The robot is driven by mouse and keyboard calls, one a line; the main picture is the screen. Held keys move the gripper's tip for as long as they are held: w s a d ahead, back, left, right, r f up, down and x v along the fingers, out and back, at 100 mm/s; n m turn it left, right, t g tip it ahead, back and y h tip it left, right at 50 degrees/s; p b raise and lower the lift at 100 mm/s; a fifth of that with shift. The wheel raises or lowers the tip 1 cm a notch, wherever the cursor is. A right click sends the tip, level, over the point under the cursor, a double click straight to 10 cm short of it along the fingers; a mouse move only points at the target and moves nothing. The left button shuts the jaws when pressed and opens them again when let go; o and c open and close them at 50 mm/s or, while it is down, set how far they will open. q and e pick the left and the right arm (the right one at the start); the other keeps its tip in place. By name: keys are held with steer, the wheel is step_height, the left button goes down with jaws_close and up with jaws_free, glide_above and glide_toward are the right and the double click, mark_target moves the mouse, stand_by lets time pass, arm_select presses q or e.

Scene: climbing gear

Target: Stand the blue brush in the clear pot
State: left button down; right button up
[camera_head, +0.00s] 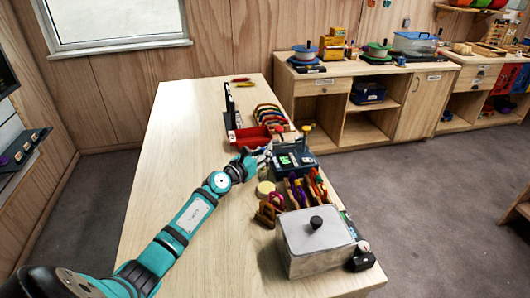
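My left arm reaches in from the lower left over the wooden table. Its gripper (262,156) is low over the table's right side, beside a dark blue-grey tray (290,170). The fingers are too small and crowded by nearby items to show whether they are open or hold anything. I cannot pick out the blue brush for certain. Several slim purple, red and orange items (300,190) stand or lean together just nearer than the tray. I cannot make out a clear pot among the items. My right gripper is not in view.
A lidded metal box (315,243) with a black knob stands at the table's near right. A red tray (250,137) and a rack of coloured curved pieces (270,115) lie farther along. The table's left half (180,130) is clear. Low cabinets (370,95) stand behind.

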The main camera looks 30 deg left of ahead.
arm_select(q)
steer(key=shift+f+b, duration=0.3)
steer(key=shift+f, duration=0.15)
steer(key=shift+f+b, duration=0.7)
steer(key=shift+f, duration=0.05)
steer(key=c, duration=2)
jaws_free()
steer(key=o, duration=0.6)
steer(key=s, duration=0.8)
steer(key=s+a, duration=0.1)
steer(key=s, duration=0.3)
steer(key=shift+r, duration=0.35)
